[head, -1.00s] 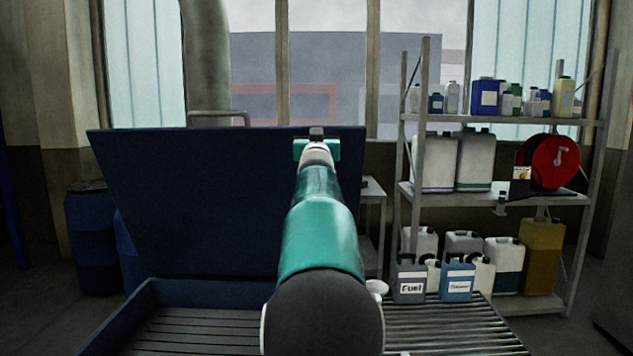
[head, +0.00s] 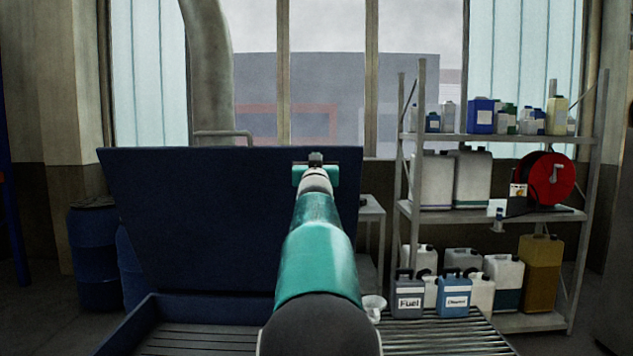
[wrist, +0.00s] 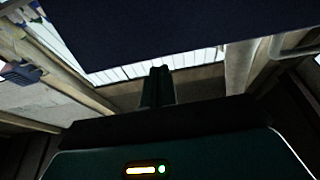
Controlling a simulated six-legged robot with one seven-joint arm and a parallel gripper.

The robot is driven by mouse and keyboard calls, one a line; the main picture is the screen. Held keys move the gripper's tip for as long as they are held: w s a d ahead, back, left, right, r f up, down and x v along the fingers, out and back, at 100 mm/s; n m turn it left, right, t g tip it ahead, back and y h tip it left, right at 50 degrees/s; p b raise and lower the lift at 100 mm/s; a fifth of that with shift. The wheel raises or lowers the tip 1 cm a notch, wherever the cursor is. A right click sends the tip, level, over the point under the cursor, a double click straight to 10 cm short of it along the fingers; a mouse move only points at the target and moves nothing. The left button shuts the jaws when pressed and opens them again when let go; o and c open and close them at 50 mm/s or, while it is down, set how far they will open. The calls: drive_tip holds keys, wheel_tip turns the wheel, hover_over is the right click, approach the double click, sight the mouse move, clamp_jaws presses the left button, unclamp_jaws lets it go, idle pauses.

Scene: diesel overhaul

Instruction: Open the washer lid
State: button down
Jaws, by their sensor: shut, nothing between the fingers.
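The washer lid (head: 200,220) is a wide dark blue panel. It stands raised, tilted up behind the blue washer basin (head: 150,310), whose slatted inside is exposed. My gripper (head: 316,158) is at the lid's top edge in the head view, toward its right end. In the wrist view the fingers (wrist: 158,85) are together, with nothing between them. The lid (wrist: 180,28) spans the top of that view, with a visible gap from the fingertips. Whether any part of my gripper touches the lid cannot be told. My arm hides part of the lid and basin.
A fuel can (head: 408,295) and a blue can (head: 453,294) stand on a slatted surface at right, near a white cup (head: 374,304). Metal shelving (head: 400,215) with containers stands behind them. Blue barrels (head: 95,255) stand at left.

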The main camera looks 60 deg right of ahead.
drive_tip(key=v, duration=1)
drive_tip(key=w+a+f+n+t+y, duration=0.25)
drive_tip(key=w+a+f+y, duration=0.3)
drive_tip(key=w+a, duration=0.5)
drive_tip(key=a+f+n+y, duration=0.1)
drive_tip(key=a+f+y, duration=0.25)
drive_tip(key=a, duration=0.35)
drive_tip(key=w+a+f+n+y, duration=0.15)
drive_tip(key=a+f, duration=0.25)
drive_tip(key=a, duration=0.4)
drive_tip(key=a+f+n+y, duration=0.1)
drive_tip(key=a+f+y, duration=0.2)
drive_tip(key=a, duration=0.4)
drive_tip(key=s+a+f+n+g+y, duration=0.3)
drive_tip(key=s+a+f, duration=0.5)
drive_tip(key=a, duration=0.4)
drive_tip(key=s+a+f+n+g+y, duration=0.3)
drive_tip(key=s+a+f, duration=0.5)
drive_tip(key=a, duration=0.4)
drive_tip(key=shift+f+g, duration=0.65)
drive_tip(key=shift+f, duration=0.1)
